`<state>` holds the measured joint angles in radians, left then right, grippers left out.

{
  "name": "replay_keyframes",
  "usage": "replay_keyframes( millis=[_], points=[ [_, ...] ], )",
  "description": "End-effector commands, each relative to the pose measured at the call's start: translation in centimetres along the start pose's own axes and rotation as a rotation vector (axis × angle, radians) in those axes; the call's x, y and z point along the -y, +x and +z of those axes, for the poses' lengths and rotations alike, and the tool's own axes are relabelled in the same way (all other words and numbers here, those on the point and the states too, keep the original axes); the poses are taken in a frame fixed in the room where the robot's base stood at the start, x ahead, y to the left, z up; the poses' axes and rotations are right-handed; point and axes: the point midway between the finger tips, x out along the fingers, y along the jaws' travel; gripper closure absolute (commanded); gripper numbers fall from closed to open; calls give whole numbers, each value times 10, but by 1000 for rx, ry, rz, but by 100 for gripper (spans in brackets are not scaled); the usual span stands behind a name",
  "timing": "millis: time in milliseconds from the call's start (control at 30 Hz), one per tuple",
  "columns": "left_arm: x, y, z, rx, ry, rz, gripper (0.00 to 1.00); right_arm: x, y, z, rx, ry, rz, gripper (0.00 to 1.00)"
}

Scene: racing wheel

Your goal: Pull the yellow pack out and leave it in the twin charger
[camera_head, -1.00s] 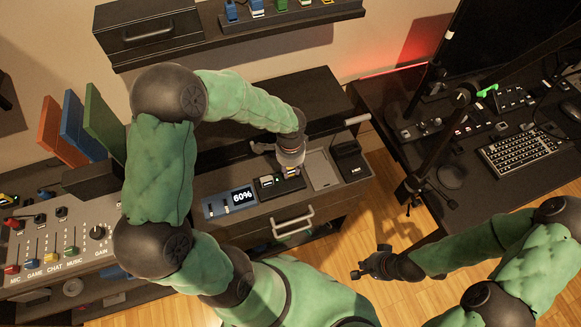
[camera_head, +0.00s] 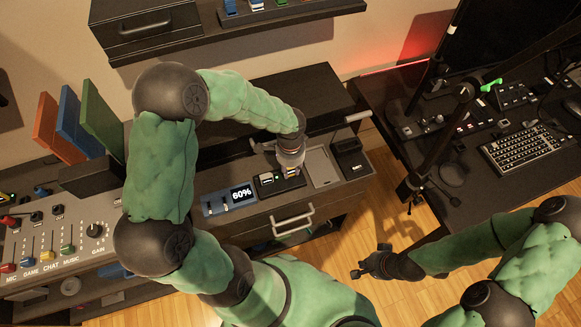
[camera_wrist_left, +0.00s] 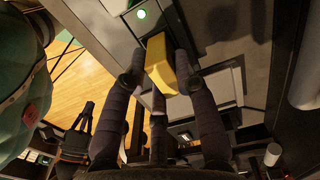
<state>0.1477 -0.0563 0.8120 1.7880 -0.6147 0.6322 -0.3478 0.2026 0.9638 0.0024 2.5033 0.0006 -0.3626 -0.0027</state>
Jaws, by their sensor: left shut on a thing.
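The twin charger (camera_head: 266,191) is a small black dock on the cabinet top, with a pale pack (camera_head: 267,179) at its left side. My left gripper (camera_head: 292,168) points down over the charger's right side. It is shut on the yellow pack (camera_wrist_left: 158,62), which sits between the two fingers in the left wrist view. My right gripper (camera_head: 370,268) appears open and empty, above the floor.
A drawer handle (camera_head: 292,220) juts out in front. A shelf (camera_head: 290,18) hangs above.

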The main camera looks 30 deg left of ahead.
Motion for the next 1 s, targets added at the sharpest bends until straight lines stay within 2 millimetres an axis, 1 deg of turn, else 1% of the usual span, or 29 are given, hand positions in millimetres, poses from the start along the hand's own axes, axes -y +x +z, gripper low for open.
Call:
replay_keyframes(
  millis=[433, 467, 500, 533, 567, 867, 1000],
  points=[
    [0, 10, 0, 0, 0, 0, 100, -3, 7, 0, 0, 0, 0, 100],
    [0, 10, 0, 0, 0, 0, 65, -2, 7, 0, 0, 0, 0, 100],
    [0, 9, 0, 0, 0, 0, 54, -2, 7, 0, 0, 0, 0, 100],
    [0, 9, 0, 0, 0, 0, 46, -2, 7, 0, 0, 0, 0, 100],
    [0, 9, 0, 0, 0, 0, 44, -2, 7, 0, 0, 0, 0, 100],
    [0, 9, 0, 0, 0, 0, 44, -2, 6, 0, 0, 0, 0, 100],
    [1, 0, 0, -1, -1, -2, 44, -2, 7, 0, 0, 0, 0, 100]
  ],
)
